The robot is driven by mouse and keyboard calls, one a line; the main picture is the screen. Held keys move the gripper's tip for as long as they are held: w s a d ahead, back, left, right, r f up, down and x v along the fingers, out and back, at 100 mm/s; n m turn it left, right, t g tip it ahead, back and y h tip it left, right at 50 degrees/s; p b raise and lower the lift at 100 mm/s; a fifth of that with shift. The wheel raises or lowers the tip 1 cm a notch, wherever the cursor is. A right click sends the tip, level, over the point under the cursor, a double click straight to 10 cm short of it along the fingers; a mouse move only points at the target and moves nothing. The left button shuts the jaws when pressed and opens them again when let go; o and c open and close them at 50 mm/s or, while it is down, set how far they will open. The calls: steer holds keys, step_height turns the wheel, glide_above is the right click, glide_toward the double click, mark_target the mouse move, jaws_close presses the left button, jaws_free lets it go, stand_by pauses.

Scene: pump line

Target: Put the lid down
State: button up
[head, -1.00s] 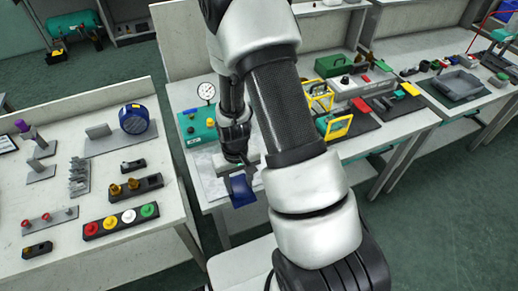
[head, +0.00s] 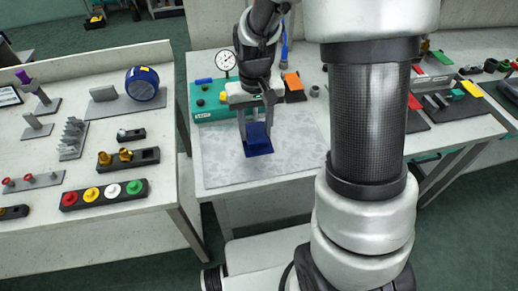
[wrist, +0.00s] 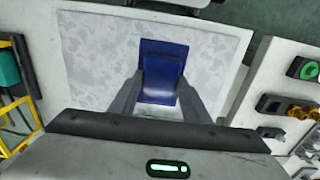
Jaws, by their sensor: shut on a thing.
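The lid is a blue, bent plate (head: 257,140). It also shows in the wrist view (wrist: 161,68) between my fingers. My gripper (head: 256,122) is shut on it and points down over a pale grey speckled mat (head: 290,155) on the middle table. The lid appears held above the mat, near its left part in the head view; the exact gap is hard to tell. The fingers cover the lid's side edges in the wrist view.
A teal box with a pressure gauge (head: 226,62) stands behind the mat. An orange piece (head: 293,82) lies nearby. The left table (head: 30,240) holds a button strip (head: 104,194) and a blue round device (head: 142,83). The mat around the lid is clear.

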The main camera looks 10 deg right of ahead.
steer(key=shift+f+b, duration=0.5)
steer(key=shift+f, duration=2.85)
steer(key=shift+f, duration=0.1)
steer(key=shift+f, duration=0.15)
steer(key=o, duration=1.1)
steer(key=shift+c, duration=0.2)
steer(key=shift+r, duration=0.2)
